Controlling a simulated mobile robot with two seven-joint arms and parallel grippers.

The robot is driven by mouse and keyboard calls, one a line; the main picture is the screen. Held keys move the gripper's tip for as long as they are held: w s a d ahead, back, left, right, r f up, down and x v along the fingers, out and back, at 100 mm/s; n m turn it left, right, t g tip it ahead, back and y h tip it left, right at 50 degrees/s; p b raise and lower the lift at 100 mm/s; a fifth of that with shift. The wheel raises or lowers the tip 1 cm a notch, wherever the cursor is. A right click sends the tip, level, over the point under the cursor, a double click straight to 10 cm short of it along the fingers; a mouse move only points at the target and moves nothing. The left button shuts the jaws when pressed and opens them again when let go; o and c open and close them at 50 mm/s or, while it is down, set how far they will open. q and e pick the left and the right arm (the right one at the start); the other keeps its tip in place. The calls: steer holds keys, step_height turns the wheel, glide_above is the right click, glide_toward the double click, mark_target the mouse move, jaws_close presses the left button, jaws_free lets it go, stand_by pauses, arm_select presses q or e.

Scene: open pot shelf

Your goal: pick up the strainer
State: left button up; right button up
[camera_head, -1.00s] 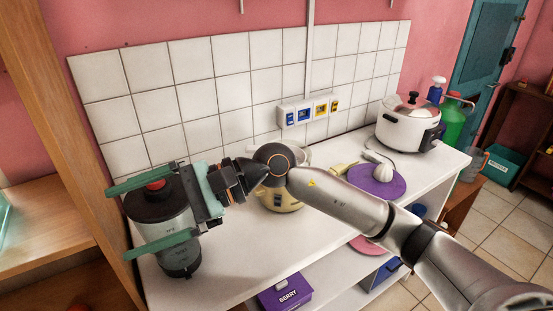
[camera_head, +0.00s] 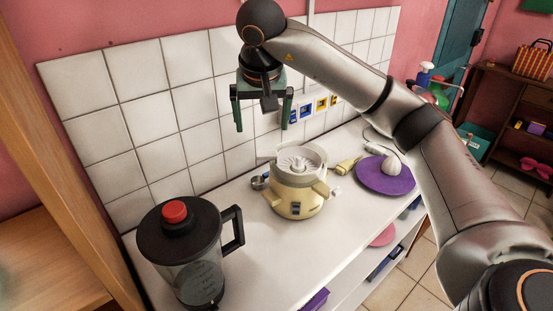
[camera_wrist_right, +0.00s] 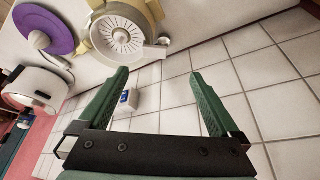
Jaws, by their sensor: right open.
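A cream juicer-like appliance (camera_head: 298,203) stands on the white counter. A round white ribbed part (camera_head: 297,162) sits in its open top; it looks like the strainer, but I cannot be sure. It also shows in the right wrist view (camera_wrist_right: 122,38). A small metal cup-like thing (camera_head: 258,183) is beside the appliance, too small to identify. My right gripper (camera_head: 262,127) is open and empty, pointing down, above and a little left of the appliance. In the right wrist view its green fingers (camera_wrist_right: 158,73) are spread with nothing between them. My left gripper is not in view.
A blender jug (camera_head: 180,245) with a red cap stands front left on the counter. A purple round mat (camera_head: 384,180) with a white bulb-like item (camera_head: 393,163) lies to the right. A wooden post (camera_head: 65,150) borders the left. The tiled wall (camera_head: 150,110) is close behind.

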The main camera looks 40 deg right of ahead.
glide_above(267, 153)
steer(key=s+a, duration=0.2)
steer(key=s, duration=0.1)
step_height(267, 153, down, 6)
steer(key=x, duration=0.4)
steer(key=p+x, duration=0.1)
steer(key=shift+w+d+f, duration=0.2)
steer(key=shift+w+d, duration=0.15)
steer(key=shift+w, duration=0.05)
steer(key=c, duration=1.5)
steer(key=shift+o, duration=0.2)
steer(key=shift+r, duration=0.1)
